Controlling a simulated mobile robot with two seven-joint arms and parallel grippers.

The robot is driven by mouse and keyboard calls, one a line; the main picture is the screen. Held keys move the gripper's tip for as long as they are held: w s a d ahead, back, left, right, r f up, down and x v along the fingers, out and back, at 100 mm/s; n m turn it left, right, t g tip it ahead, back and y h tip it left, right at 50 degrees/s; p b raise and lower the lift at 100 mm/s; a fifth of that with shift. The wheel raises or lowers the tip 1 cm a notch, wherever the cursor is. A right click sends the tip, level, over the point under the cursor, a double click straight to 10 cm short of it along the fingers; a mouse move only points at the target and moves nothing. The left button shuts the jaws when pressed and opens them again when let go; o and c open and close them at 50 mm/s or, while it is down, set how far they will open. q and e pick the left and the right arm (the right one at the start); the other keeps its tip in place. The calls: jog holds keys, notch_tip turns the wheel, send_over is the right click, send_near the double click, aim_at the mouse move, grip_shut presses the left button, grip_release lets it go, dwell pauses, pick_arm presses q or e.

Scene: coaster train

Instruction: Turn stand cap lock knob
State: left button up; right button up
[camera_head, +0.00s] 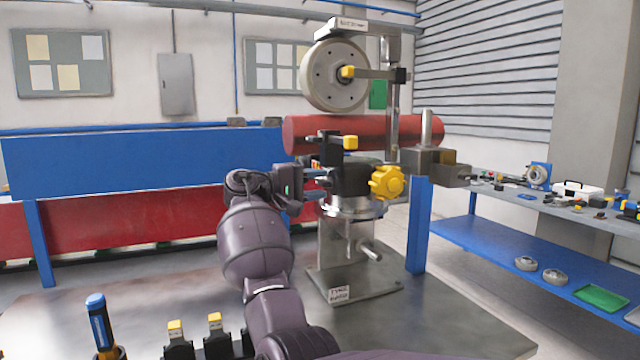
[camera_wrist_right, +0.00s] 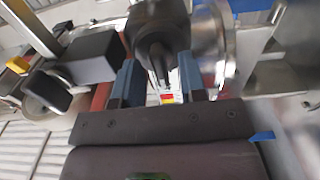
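The stand (camera_head: 345,235) is a grey metal post on a base plate, with a black cap head (camera_head: 350,178) on top. A yellow lobed knob (camera_head: 387,182) sits on the right of the head. My right gripper (camera_head: 318,187) is at the left side of the head. In the right wrist view my right gripper (camera_wrist_right: 159,75) is open, its two blue-grey fingers apart on either side of a dark tapered part (camera_wrist_right: 158,55) with gaps visible. I cannot tell whether that part is the cap lock knob. My left gripper is not in view.
A wheel fixture (camera_head: 335,75) stands behind the head, with a red cylinder (camera_head: 300,132) below the wheel. A screwdriver (camera_head: 100,320) and yellow-topped black parts (camera_head: 176,335) are at the front left. A blue side bench (camera_head: 500,245) with trays is at right.

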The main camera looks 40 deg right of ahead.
jog(key=shift+s+d, duration=0.1)
jog(key=shift+d, duration=0.25)
grip_shut()
